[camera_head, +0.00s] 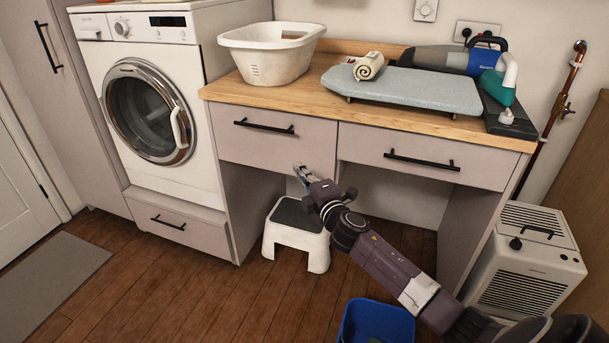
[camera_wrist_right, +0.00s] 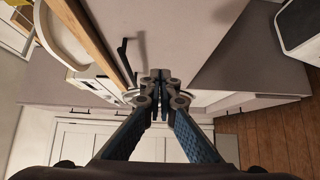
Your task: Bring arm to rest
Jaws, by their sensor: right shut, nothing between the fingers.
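My right arm reaches in from the lower right in the head view. Its gripper (camera_head: 302,174) is in front of the left drawer (camera_head: 270,138) of the wooden-topped counter, below that drawer's black handle. In the right wrist view the gripper's fingers (camera_wrist_right: 160,100) are closed together with nothing between them. I cannot tell from these views how far the fingertips are from the drawer front. My left gripper is not in view.
A white step stool (camera_head: 297,250) stands under the counter, below my right arm. A blue bin (camera_head: 377,322) is on the floor near the arm. A white appliance (camera_head: 527,262) stands at right, a washing machine (camera_head: 150,80) at left.

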